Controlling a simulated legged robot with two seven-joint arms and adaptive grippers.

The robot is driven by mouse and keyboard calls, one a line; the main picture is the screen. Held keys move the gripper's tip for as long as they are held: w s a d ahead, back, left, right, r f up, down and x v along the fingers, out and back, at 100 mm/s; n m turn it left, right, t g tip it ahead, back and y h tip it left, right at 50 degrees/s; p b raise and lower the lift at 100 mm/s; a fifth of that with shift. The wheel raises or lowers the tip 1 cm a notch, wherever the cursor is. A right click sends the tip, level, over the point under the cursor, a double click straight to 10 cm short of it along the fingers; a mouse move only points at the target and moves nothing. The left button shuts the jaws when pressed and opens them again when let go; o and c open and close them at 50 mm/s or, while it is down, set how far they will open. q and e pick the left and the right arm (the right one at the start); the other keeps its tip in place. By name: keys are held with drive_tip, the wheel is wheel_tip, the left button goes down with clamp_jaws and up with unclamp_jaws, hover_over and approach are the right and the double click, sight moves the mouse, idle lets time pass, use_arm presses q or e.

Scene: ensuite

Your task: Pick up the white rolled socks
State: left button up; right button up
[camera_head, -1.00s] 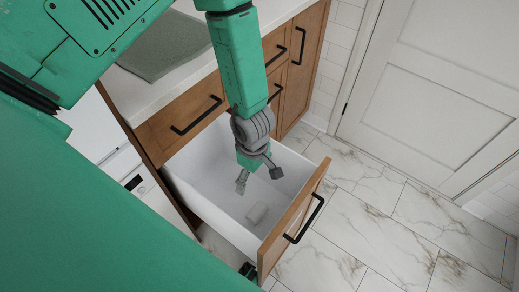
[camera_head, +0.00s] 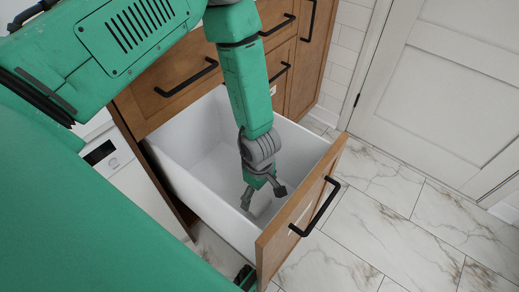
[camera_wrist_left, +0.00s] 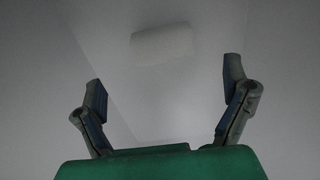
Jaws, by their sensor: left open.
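The white rolled socks (camera_wrist_left: 161,43) lie on the white floor of the open drawer, near the top of the left wrist view. In the head view my gripper largely hides them. My left gripper (camera_head: 264,196) points down inside the drawer (camera_head: 190,172), its two fingers spread. In the wrist view its fingers (camera_wrist_left: 165,98) stand wide apart at left and right. The socks appear beyond the fingertips, between them, with nothing held. My right gripper does not show.
The drawer's wooden front (camera_head: 300,215) with a black handle (camera_head: 318,208) stands close to the right of my gripper. White side walls enclose it. Cabinets (camera_head: 180,85) rise behind, and a white door (camera_head: 430,90) and marble-tiled floor (camera_head: 410,225) lie to the right.

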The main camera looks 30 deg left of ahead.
sight(259, 202)
use_arm(q)
wheel_tip(259, 202, down, 2)
drive_tip(key=shift+f+b, duration=0.25)
drive_tip(key=shift+b, duration=0.05)
wheel_tip(259, 202, down, 5)
drive_tip(key=b, duration=0.3)
drive_tip(key=shift+s+d+f, duration=0.1)
drive_tip(key=shift+s+f, duration=0.05)
drive_tip(key=c, duration=1.2)
